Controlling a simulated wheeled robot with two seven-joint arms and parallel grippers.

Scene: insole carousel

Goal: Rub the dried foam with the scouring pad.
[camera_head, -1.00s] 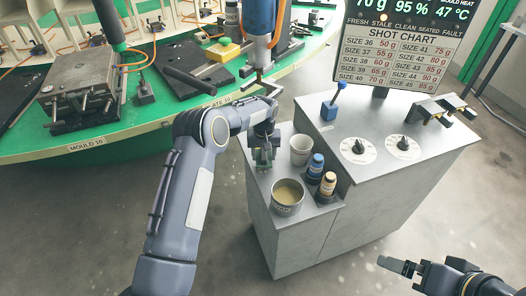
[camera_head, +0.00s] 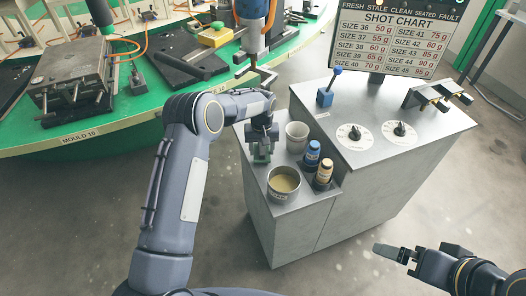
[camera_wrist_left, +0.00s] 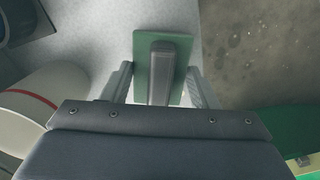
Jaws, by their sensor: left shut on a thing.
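My left gripper (camera_head: 261,147) is shut on the scouring pad (camera_head: 261,158), over the front left part of the grey counter. In the left wrist view the pad (camera_wrist_left: 142,62) is a green rectangle with a grey grip block, and the finger tips (camera_wrist_left: 160,85) lie either side of it. The pad is over the pale counter top near its edge; I cannot tell whether it touches. I cannot make out the dried foam. My right gripper (camera_head: 410,254) is low at the right, away from the counter, its jaws unclear.
Dials and a blue-handled tool (camera_head: 326,97) are behind. The green carousel (camera_head: 140,125) curves along the back left.

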